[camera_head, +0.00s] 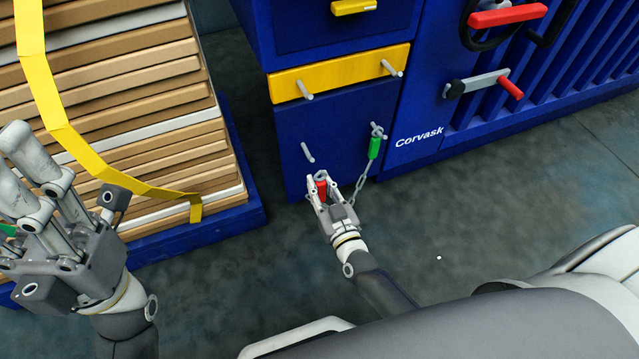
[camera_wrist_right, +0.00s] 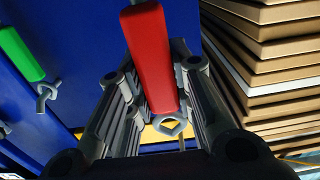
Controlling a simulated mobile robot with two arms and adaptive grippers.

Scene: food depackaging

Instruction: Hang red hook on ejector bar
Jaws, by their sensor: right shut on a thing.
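My right gripper (camera_head: 319,184) is shut on the red hook (camera_head: 321,190), in front of the lower blue panel. In the right wrist view the red handle (camera_wrist_right: 148,55) lies between the fingers, with a grey metal ring (camera_wrist_right: 168,128) at one end. The yellow bar (camera_head: 338,75) carries two metal pegs, both bare. A bare peg (camera_head: 307,152) stands out from the blue panel just above the gripper, apart from the hook. A green hook (camera_head: 374,148) hangs from the peg to its right. My left gripper (camera_head: 42,185) is open and empty at the left.
Stacked cardboard (camera_head: 150,110) with a yellow strap stands on a blue pallet (camera_head: 238,165) at the left. A red-handled lever (camera_head: 510,87) sits at the right. The floor in front is clear.

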